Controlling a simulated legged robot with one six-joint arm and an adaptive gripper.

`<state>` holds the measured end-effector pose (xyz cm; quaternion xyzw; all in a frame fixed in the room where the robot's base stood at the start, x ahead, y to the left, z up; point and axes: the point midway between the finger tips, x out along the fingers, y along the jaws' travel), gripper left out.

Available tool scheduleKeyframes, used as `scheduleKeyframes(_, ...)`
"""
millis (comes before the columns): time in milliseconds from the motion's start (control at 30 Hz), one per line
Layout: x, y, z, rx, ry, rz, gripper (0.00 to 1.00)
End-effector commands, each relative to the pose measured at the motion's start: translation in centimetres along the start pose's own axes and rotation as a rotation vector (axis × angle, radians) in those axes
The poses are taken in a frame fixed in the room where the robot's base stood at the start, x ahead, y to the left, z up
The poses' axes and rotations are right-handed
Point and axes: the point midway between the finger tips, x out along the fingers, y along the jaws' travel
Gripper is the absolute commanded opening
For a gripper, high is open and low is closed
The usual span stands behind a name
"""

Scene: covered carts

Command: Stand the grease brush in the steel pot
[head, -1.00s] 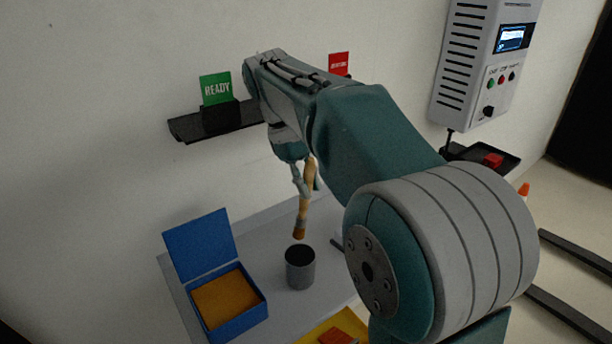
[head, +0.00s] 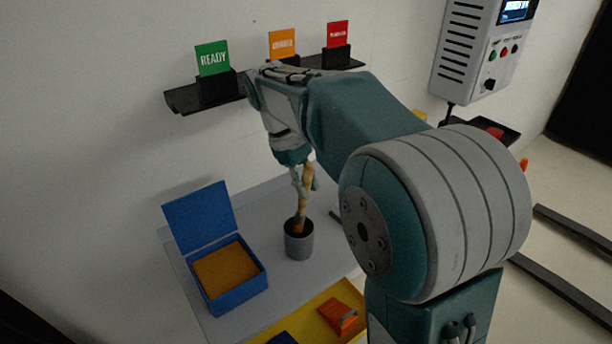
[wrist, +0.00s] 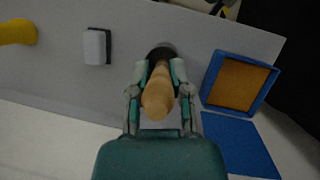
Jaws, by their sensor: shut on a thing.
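The grease brush (head: 304,199) has a tan wooden handle and hangs nearly upright, bristle end down. My gripper (head: 305,182) is shut on its handle. The steel pot (head: 299,246) is a grey cylinder with a dark opening, standing on the cart top. The brush's lower end is at the pot's mouth and appears to be inside it; whether it touches the bottom is hidden. In the wrist view the handle end (wrist: 157,100) lies between my fingers, and the pot (wrist: 162,52) shows behind it, partly covered.
An open blue box (head: 238,298) with an orange-brown filling stands left of the pot. A yellow tray (head: 305,318) with an orange object (head: 340,316) is in front. A wall shelf (head: 205,97) holds green, orange and red signs. A control box (head: 470,50) hangs at right.

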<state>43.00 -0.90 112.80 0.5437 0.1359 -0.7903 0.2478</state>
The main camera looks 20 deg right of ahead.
Motion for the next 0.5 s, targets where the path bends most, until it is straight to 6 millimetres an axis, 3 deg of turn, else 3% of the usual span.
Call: scheduleKeyframes(500, 2.7, -0.2, -1.1, 0.000, 0.000, 0.000, 0.00)
